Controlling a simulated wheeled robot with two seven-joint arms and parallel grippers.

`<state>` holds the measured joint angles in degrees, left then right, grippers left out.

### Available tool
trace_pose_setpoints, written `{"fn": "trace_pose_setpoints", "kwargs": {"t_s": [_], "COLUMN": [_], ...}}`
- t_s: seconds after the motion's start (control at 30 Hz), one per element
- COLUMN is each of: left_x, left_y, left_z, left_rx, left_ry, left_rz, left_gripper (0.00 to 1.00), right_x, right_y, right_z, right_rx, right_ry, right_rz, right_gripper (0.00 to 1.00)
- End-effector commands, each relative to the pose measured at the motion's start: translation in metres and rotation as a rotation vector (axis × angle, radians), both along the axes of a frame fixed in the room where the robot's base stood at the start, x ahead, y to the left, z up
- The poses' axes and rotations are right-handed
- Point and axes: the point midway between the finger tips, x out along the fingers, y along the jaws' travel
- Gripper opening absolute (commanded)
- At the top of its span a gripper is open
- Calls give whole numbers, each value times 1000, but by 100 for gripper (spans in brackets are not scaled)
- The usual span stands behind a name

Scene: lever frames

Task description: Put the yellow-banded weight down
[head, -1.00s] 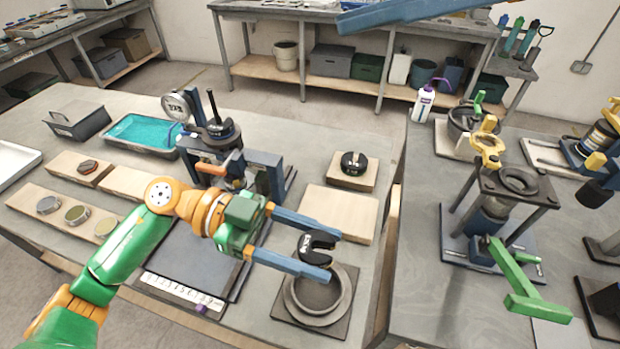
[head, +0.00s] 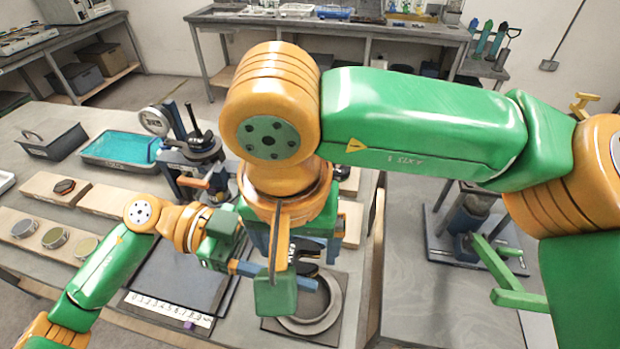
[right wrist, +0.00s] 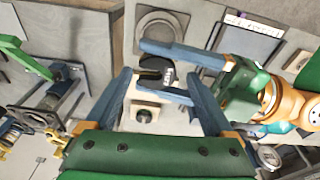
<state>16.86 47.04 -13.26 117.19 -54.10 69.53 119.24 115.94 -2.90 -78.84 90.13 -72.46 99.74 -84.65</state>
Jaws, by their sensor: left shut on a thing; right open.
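My left gripper (head: 314,265) is shut on a black slotted weight (head: 308,250) with a white label. The weight also shows between the blue fingers in the right wrist view (right wrist: 152,67). It is above the bench near a round grey dish (head: 338,305); the gap below it is hard to judge. I cannot make out a yellow band on it. My right gripper (right wrist: 157,75) is open and empty, facing the held weight and a second weight (right wrist: 146,114) on a pale wooden block (right wrist: 137,124). My right arm hides much of the held weight in the head view.
My right arm crosses above the bench. A lever press (head: 195,160), a teal tray (head: 120,148) and a dark pad (head: 180,270) with a number strip (head: 165,308) stand left. Another press stand (head: 475,215) is on the right bench, past a gap.

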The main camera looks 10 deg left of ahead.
Motion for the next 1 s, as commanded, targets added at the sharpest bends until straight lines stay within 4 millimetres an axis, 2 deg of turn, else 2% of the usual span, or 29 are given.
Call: {"fn": "trace_pose_setpoints", "kwargs": {"t_s": [0.1,0.33,0.63,0.67,0.7,0.73,0.83,0.87,1.0], "left_x": [0,0,0,0,0,0,0,0,0], "left_y": [0,0,0,0,0,0,0,0,0], "left_z": [0,0,0,0,0,0,0,0,0], "left_rx": [-1,-1,-1,-1,-1,-1,-1,-1,-1], "left_ry": [0,0,0,0,0,0,0,0,0], "left_rz": [0,0,-1,-1,-1,-1,-1,-1,0], "left_gripper": [6,6,7,7,7,67,94,96,96], "right_x": [1,1,1,1,1,1,1,1,1], "right_y": [0,0,1,1,1,2,1,1,1], "right_z": [-7,-8,-7,-7,-7,-7,-7,-7,-7], "right_rx": [2,2,6,7,8,9,7,7,5], "right_ry": [1,1,1,1,1,1,1,1,1], "right_rz": [0,0,1,1,1,1,1,1,1], "right_gripper": [87,87,6,0,0,0,0,0,0]}}
